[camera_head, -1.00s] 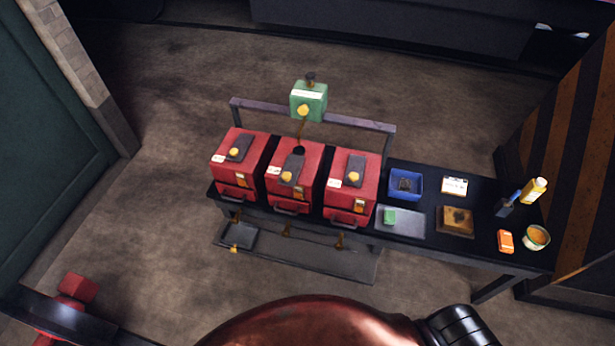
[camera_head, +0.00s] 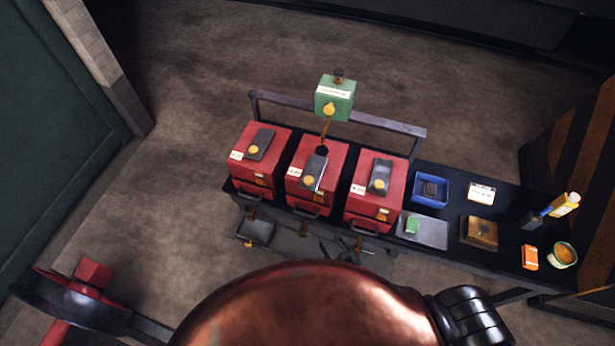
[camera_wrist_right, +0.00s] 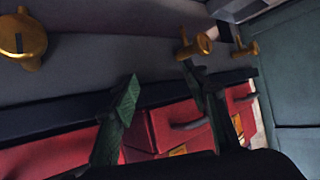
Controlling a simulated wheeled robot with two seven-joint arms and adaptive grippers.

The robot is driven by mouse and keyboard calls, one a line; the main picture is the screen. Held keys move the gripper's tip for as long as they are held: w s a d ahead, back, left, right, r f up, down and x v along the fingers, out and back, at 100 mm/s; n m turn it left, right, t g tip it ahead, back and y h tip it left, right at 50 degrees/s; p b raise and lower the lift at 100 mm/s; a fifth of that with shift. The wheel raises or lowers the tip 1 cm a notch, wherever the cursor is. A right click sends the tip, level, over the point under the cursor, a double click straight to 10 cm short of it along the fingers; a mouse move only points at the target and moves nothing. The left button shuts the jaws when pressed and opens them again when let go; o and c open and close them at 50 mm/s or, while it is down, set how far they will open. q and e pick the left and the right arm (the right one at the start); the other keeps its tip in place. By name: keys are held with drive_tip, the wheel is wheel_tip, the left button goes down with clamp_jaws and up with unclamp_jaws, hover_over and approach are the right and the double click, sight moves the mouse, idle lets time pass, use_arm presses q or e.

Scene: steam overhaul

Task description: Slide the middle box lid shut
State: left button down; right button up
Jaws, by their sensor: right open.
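The middle red box (camera_head: 300,198) stands between two similar red boxes on the dark bench. Its grey sliding lid (camera_head: 319,166) with a brass knob (camera_head: 309,181) lies forward of a round dark hole (camera_head: 322,150), which is uncovered. A green dispenser (camera_head: 334,99) hangs above and behind that hole. My right gripper (camera_head: 337,249) is low in front of the bench, below the boxes and apart from the lid. In the right wrist view its green-tipped fingers (camera_wrist_right: 160,85) are spread and empty, with red box fronts behind them. My left gripper is not seen.
The left box (camera_head: 254,175) and right box (camera_head: 374,205) have similar lids. A blue tray (camera_head: 431,188), a grey tray (camera_head: 433,231), and small items fill the bench's right side. Brass fittings (camera_wrist_right: 196,46) are near my right fingers. A rail (camera_head: 385,126) runs behind the boxes.

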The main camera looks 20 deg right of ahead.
drive_tip(key=w+a+r+t+y, duration=0.1)
drive_tip(key=w+r+t, duration=0.15)
drive_tip(key=r, duration=0.55)
drive_tip(key=w+a+r+t, duration=0.1)
drive_tip(key=w+r, duration=0.3)
drive_tip(key=r, duration=0.4)
drive_tip(key=t+p, duration=0.1)
drive_tip(key=t, duration=0.1)
approach(310, 182)
drive_tip(key=w+f, duration=0.3)
drive_tip(key=shift+y, duration=0.3)
drive_tip(key=w+r, duration=0.1)
drive_tip(key=w, duration=0.1)
drive_tip(key=w+a, duration=0.1)
drive_tip(key=w, duration=0.2)
drive_tip(key=w+r, duration=0.1)
drive_tip(key=w, duration=0.1)
drive_tip(key=shift+w+a+r, duration=0.2)
drive_tip(key=shift+a+r, duration=0.1)
drive_tip(key=shift+a, duration=0.05)
drive_tip(key=shift+w, duration=0.3)
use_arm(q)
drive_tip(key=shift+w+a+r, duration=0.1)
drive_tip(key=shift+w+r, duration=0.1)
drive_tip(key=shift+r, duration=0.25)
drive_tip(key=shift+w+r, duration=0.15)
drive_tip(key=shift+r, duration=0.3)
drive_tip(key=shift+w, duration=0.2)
